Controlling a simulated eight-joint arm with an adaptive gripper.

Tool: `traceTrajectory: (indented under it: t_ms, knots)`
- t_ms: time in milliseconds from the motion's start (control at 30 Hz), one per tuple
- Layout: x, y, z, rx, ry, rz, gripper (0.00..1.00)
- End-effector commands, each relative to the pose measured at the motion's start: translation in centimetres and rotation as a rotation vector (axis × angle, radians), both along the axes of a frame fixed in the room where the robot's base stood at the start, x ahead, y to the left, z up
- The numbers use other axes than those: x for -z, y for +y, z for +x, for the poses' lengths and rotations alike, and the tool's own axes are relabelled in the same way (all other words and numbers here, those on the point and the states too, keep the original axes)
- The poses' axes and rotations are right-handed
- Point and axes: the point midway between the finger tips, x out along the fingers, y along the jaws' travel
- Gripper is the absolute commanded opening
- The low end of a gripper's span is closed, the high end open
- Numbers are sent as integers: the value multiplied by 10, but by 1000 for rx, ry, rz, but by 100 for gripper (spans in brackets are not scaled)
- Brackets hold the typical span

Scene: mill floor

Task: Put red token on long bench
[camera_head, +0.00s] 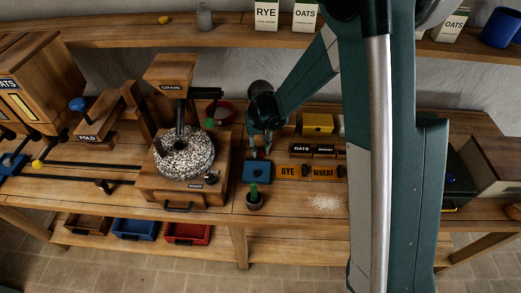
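The long bench (330,222) is the wooden worktop running across the view under the mill and the boxes. I cannot make out a red token for certain. A round red thing (226,110) shows behind the mill, partly hidden by it. My gripper (262,152) points down over the bench, just above a small blue box (257,172), right of the mill. Its two small fingertips look apart, with nothing visible between them. My arm hides a wide strip of the bench to the right of the middle.
The grain mill (183,152) stands left of my gripper. Red (187,233) and blue (134,229) trays sit below. A wall shelf (225,38) runs behind.

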Motion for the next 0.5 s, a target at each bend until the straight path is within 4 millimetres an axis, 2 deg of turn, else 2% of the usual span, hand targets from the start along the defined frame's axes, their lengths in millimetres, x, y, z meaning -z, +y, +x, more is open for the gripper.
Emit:
traceTrajectory:
  t_ms: [67, 500]
  knots:
    - [0, 0, 0, 0, 0, 0, 36]
    - [-2, 0, 0, 0, 0, 0, 36]
